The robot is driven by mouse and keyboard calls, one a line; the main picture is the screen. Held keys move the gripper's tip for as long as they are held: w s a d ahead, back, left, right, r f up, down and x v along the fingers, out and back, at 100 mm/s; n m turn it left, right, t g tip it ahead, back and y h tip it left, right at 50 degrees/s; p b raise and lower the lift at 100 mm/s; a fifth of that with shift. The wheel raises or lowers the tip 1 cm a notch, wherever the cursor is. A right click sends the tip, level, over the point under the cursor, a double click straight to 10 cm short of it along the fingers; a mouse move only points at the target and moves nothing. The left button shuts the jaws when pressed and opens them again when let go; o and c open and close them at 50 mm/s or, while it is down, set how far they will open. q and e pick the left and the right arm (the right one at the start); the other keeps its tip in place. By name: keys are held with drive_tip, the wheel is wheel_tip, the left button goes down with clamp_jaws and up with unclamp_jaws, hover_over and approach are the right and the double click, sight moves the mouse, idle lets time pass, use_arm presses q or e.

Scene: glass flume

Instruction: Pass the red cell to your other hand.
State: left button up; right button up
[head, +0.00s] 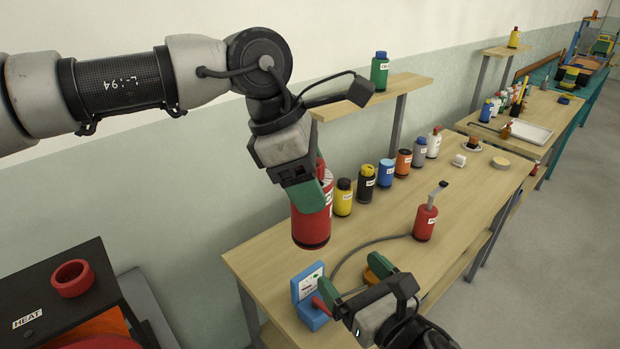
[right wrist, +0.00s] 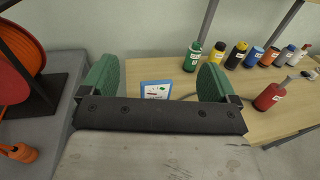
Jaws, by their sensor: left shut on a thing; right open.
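The red cell (head: 311,228) is a red cylinder with a white label, hanging upright in the head view. My left gripper (head: 315,190) is shut on its upper part, and its green finger hides some of the cell. The cell appears above the near end of the bench. My right gripper (head: 354,284) is lower and to the right, apart from the cell. In the right wrist view its two green fingers (right wrist: 158,82) are wide apart with nothing held between them. The held cell is not seen in that view.
A blue box (head: 306,292) stands on the bench (head: 270,258) by my right gripper. A red bottle with a hose (head: 425,222) stands farther right. Several coloured bottles (head: 386,172) line the wall side. A black stand (head: 95,270) with a red ring (head: 72,278) is at left.

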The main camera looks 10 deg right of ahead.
drive_tip(key=s+d+f+m+h, duration=0.4)
drive_tip(key=d+f+h, duration=0.15)
drive_tip(key=f, duration=0.45)
drive_tip(key=w+d+f+n+t, duration=0.1)
drive_tip(key=w+d+f, duration=0.2)
drive_tip(key=w+d, duration=0.6)
drive_tip(key=w+d+f+m+g+h, duration=0.2)
drive_tip(key=w+d+f+m+g, duration=0.15)
drive_tip(key=d+f+m, duration=1.25)
drive_tip(key=s+a+f+m+g, duration=0.2)
drive_tip(key=s+a+f+m, duration=0.15)
drive_tip(key=s+f, duration=0.35)
drive_tip(key=s+a+f+m+g, duration=0.35)
drive_tip(key=s+f, duration=0.25)
drive_tip(key=f, duration=0.3)
drive_tip(key=s+a+f+m+g, duration=0.25)
drive_tip(key=s+f+m, duration=0.3)
drive_tip(key=f, duration=0.35)
drive_tip(key=s+a+f+m+g, duration=0.1)
drive_tip(key=s+a+f+m, duration=0.1)
drive_tip(key=s, duration=0.6)
drive_tip(key=s+a+f+m+g+y, duration=0.1)
drive_tip(key=s+a+f+m+g, duration=0.1)
drive_tip(key=s+a, duration=0.3)
drive_tip(key=s+a+f+m+g, duration=0.2)
drive_tip(key=s+a+f, duration=0.2)
drive_tip(key=s, duration=0.6)
drive_tip(key=shift+s+a+f+y, duration=0.2)
drive_tip(key=shift+s+f+y, duration=0.05)
drive_tip(key=shift+s+y, duration=0.1)
